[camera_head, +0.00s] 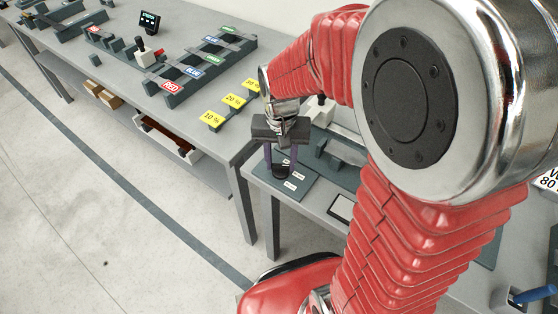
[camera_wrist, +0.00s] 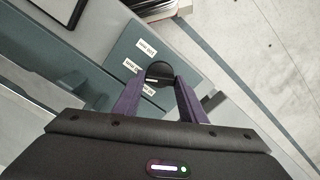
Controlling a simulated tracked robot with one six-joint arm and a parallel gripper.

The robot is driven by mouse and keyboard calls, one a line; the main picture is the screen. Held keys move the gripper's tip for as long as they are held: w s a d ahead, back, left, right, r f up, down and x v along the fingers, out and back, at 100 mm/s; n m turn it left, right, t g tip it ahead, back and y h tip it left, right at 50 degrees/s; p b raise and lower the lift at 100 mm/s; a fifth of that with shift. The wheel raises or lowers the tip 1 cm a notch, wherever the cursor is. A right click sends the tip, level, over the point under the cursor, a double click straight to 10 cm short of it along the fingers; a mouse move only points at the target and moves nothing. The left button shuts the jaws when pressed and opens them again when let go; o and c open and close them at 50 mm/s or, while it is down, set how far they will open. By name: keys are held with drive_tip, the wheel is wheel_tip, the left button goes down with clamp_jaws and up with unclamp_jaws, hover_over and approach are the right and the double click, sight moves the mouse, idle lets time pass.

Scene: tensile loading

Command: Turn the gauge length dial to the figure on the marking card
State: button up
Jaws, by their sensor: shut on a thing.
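The black round dial (camera_head: 281,172) sits on a dark teal plate (camera_head: 300,191) at the front corner of the near bench. In the wrist view the dial (camera_wrist: 159,70) has a pale mark, and white labels (camera_wrist: 146,47) stand on the plate beside it, too small to read surely. My gripper (camera_head: 280,166) points down over the dial. Its purple fingers are shut on the dial's sides, as the wrist view also shows (camera_wrist: 162,80).
A dark-framed pale panel (camera_head: 341,208) lies to the right of the plate. Yellow percent tags (camera_head: 233,100) and a rack with coloured labels (camera_head: 208,62) stand on the bench behind. My red arm hides much of the right side. Open floor (camera_head: 100,220) lies to the left.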

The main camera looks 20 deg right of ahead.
sight(281, 165)
drive_tip(key=shift+s+f, duration=0.15)
drive_tip(key=shift+s, duration=0.15)
drive_tip(key=o, duration=0.8)
drive_tip(key=shift+o, duration=1.3)
drive_tip(key=shift+w, duration=0.15)
wheel_tip(281, 165, up, 14)
